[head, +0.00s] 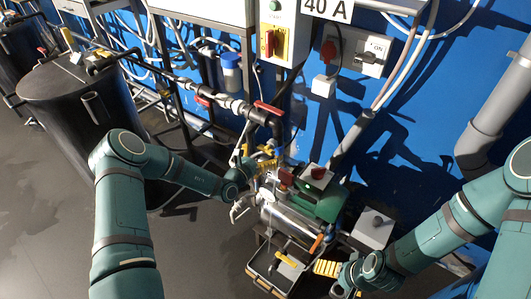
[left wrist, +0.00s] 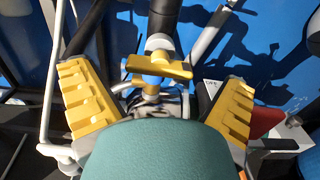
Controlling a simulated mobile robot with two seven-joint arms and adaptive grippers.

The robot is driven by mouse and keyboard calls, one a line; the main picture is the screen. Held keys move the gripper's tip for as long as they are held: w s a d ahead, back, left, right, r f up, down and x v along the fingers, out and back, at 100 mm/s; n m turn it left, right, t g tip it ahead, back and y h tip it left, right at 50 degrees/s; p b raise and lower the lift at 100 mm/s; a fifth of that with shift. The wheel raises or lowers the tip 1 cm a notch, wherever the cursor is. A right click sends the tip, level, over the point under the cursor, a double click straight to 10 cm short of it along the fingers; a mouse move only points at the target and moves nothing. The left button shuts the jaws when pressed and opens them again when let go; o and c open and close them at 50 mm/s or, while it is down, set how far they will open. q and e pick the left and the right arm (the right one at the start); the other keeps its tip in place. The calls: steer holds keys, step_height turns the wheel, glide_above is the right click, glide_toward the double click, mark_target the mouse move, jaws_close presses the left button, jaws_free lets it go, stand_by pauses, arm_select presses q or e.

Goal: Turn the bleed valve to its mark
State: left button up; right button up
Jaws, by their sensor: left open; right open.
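The bleed valve shows in the left wrist view as a yellow bar handle (left wrist: 155,68) on a pale metal stem, lying nearly crosswise. My left gripper (left wrist: 156,85) is open, with one yellow-padded finger on each side of the handle and a clear gap to both. No mark for the valve can be made out. In the head view my left gripper (head: 262,167) is over the pump's left end, and its wrist crowds the small parts there. My right gripper (head: 335,277) is lower right, with a yellow pad showing beside the tray; its finger gap is hard to see.
A green and silver pump (head: 324,202) stands beside my left gripper. Pipes with red-handled valves (head: 268,107) run behind it. A tray (head: 264,279) with a yellow handle lies in front. A black tank (head: 80,100) stands left. Switch boxes (head: 362,52) hang on the blue wall.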

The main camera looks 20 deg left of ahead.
arm_select(q)
steer(key=shift+x, duration=1.1)
steer(key=c, duration=1.1)
